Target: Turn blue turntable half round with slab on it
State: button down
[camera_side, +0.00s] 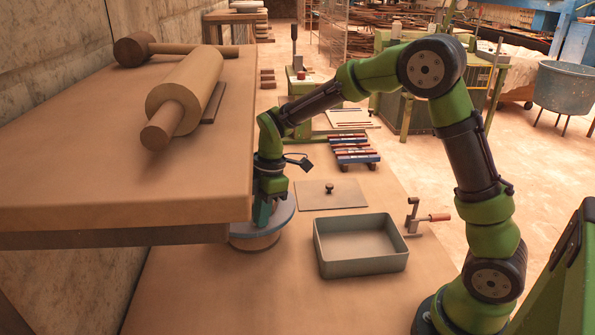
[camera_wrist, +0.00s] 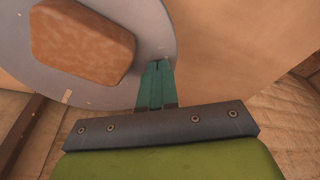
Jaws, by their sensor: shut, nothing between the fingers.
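The blue-grey round turntable (camera_side: 278,217) stands on the board just right of the raised bench, partly hidden behind my gripper and the bench edge. In the wrist view its disc (camera_wrist: 58,88) fills the upper left, with a small pale mark near its lower rim. A brown clay slab (camera_wrist: 82,40) with rounded corners lies on the disc; in the side view I cannot make it out. My gripper (camera_wrist: 158,64) is shut and empty, with its fingertips over the disc near its rim, to the right of the slab. I cannot tell whether they touch the disc.
A raised bench (camera_side: 120,190) stands close on the left, with a rolling pin (camera_side: 185,92) and a mallet (camera_side: 150,48) on it. Coloured sticks (camera_side: 354,147) lie behind.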

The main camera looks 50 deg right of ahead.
aim_at(273, 220)
jog(key=shift+s+d, duration=0.25)
jog(key=shift+d, duration=0.2)
jog(key=shift+s+d, duration=0.3)
jog(key=shift+d, duration=0.6)
jog(key=shift+d, duration=0.2)
jog(key=shift+d, duration=0.1)
jog(key=shift+r, duration=0.1)
dwell(0.4)
notch_tip(273, 220, up, 7)
dwell(0.8)
